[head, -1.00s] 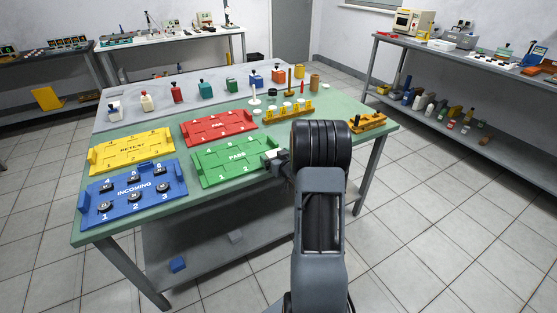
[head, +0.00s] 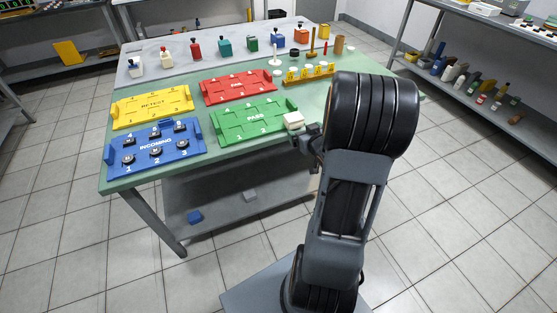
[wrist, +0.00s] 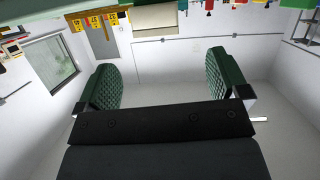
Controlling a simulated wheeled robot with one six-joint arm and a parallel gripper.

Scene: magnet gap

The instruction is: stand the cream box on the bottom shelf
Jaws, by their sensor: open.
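The cream box (head: 293,121) is at the near right corner of the green PASS tray (head: 255,121), close to the table's front edge. In the wrist view the cream box (wrist: 158,18) shows at the top, beyond the fingers and outside them. My gripper (head: 301,139) is just on the near side of the box. In the wrist view the green-padded fingers of my gripper (wrist: 166,80) are wide apart with nothing between them. The bottom shelf (head: 225,211) is the grey board under the table, partly hidden by my arm.
The blue INCOMING tray (head: 155,147) holds several dark pieces. A yellow rack (head: 308,75) stands behind the box.

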